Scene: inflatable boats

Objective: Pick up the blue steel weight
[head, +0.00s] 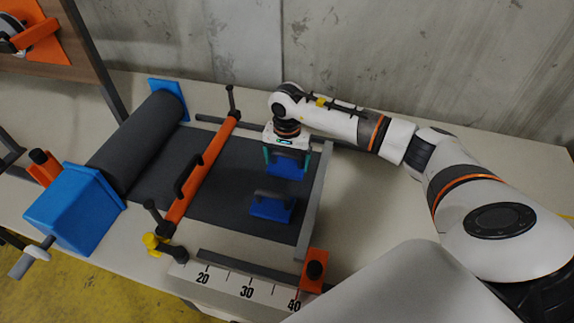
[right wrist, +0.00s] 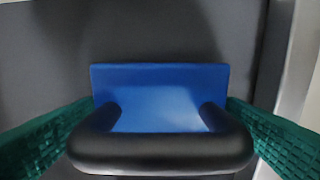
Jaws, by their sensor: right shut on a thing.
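Two blue steel weights with black handles are in the head view. The farther blue weight (head: 286,168) is under my right gripper (head: 287,159), near the far right part of the dark sheet (head: 228,170). The nearer blue weight (head: 271,208) lies on the sheet, apart from the gripper. In the right wrist view, the green fingers of my right gripper (right wrist: 160,125) are shut on the black handle of the farther weight (right wrist: 160,95), one at each end. I cannot tell whether its base touches the sheet. My left gripper is not in view.
A dark roll (head: 137,142) between blue end blocks stands at the left. An orange bar (head: 203,165) crosses the sheet. A metal strip (head: 313,195) runs along the sheet's right edge. An orange block (head: 314,268) and a ruler (head: 240,287) are at the front. The table is bare farther right.

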